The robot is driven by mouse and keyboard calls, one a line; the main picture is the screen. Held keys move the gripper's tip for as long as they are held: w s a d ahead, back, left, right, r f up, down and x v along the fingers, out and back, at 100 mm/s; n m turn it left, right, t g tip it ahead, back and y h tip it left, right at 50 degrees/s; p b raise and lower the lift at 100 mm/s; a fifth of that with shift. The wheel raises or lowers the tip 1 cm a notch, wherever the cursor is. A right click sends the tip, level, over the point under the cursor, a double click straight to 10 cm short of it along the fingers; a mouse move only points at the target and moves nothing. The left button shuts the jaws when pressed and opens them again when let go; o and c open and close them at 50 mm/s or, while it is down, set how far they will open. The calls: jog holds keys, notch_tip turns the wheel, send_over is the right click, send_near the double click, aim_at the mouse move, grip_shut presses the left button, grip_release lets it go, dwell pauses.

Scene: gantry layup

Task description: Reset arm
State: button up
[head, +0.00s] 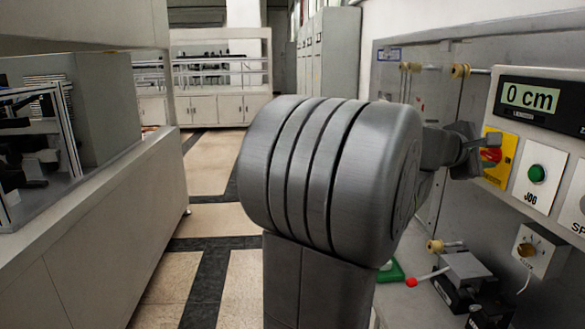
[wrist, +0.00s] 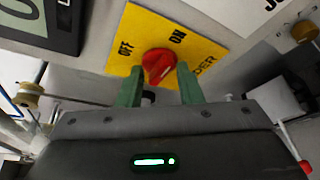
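My gripper (wrist: 159,68) is open in the wrist view, its two green fingers apart. The red knob (wrist: 158,66) sits between and just beyond the fingertips, with a narrow gap on each side. The knob is on a yellow plate (wrist: 195,38) marked OFF and ON; I cannot tell which mark it points to. In the head view, my gripper (head: 472,155) is beside the red knob (head: 491,154) on the yellow plate (head: 498,140), at the right wall panel. My arm fills the middle of the head view and hides part of the panel.
A black and grey device with a red-tipped lever (head: 465,268) sits below. A grey-white bench (head: 95,220) stands left; floor between is clear.

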jog(key=shift+r+n+g+p, duration=0.35)
jog(key=shift+n+p, duration=0.45)
jog(key=shift+p, duration=2.15)
jog(key=shift+f, duration=0.25)
jog(key=shift+w+f, duration=0.1)
